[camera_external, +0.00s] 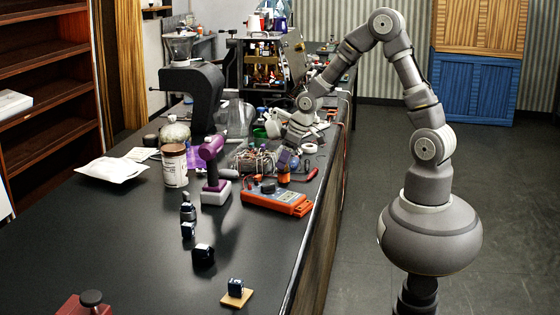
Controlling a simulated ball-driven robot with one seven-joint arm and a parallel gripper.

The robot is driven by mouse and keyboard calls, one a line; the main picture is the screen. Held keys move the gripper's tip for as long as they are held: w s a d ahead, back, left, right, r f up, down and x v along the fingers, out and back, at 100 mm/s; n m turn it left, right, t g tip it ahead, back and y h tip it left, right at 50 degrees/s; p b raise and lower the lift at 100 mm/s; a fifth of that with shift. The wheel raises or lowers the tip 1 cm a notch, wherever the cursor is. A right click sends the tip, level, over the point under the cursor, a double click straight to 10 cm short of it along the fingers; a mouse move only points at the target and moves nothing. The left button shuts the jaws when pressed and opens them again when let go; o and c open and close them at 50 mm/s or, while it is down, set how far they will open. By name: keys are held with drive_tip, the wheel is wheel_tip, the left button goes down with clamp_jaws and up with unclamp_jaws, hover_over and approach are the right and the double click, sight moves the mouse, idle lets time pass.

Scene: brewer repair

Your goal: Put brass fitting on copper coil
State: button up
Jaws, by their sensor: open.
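My gripper (285,163) reaches down over the bench, beside a tangle of reddish-brown wire or tubing (251,160) that looks like the copper coil. The gripper is at the right end of this tangle and partly covers it. It is open, and nothing can be seen held in it. A small orange-topped piece (284,178) stands just below the fingers. I cannot tell whether it is the brass fitting, and I see no other piece that is clearly brass. Contact between the fingers and these things is too small to make out.
An orange multimeter (277,199) lies in front of the gripper. A purple drill (213,170) stands to the left, near a white can (174,165). A tape roll (309,148) and cluttered tools lie behind. The bench's near part holds small dark blocks (203,254) with free room around them.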

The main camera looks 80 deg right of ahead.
drive_tip(key=p+v, duration=0.3)
drive_tip(key=v, duration=0.8)
drive_tip(key=shift+p, duration=0.35)
drive_tip(key=shift+r, duration=0.1)
drive_tip(key=w+a+r+t, duration=0.2)
drive_tip(key=w+r, duration=0.1)
drive_tip(key=r, duration=0.5)
drive_tip(key=w+a+r+t+h, duration=0.1)
drive_tip(key=w+r, duration=0.1)
drive_tip(key=r, duration=0.5)
drive_tip(key=w+a+r+t, duration=0.2)
drive_tip(key=w+r, duration=0.1)
drive_tip(key=r, duration=0.5)
drive_tip(key=s+a+r+t, duration=0.1)
drive_tip(key=s+r+t, duration=0.1)
drive_tip(key=r, duration=0.7)
drive_tip(key=s+a+r+t, duration=0.2)
drive_tip(key=s+r, duration=0.2)
drive_tip(key=r, duration=0.6)
drive_tip(key=s+a+r+t+y, duration=0.1)
drive_tip(key=s+a+r+t, duration=0.1)
drive_tip(key=r, duration=0.8)
drive_tip(key=shift+s+a, duration=0.25)
drive_tip(key=shift+s, duration=0.15)
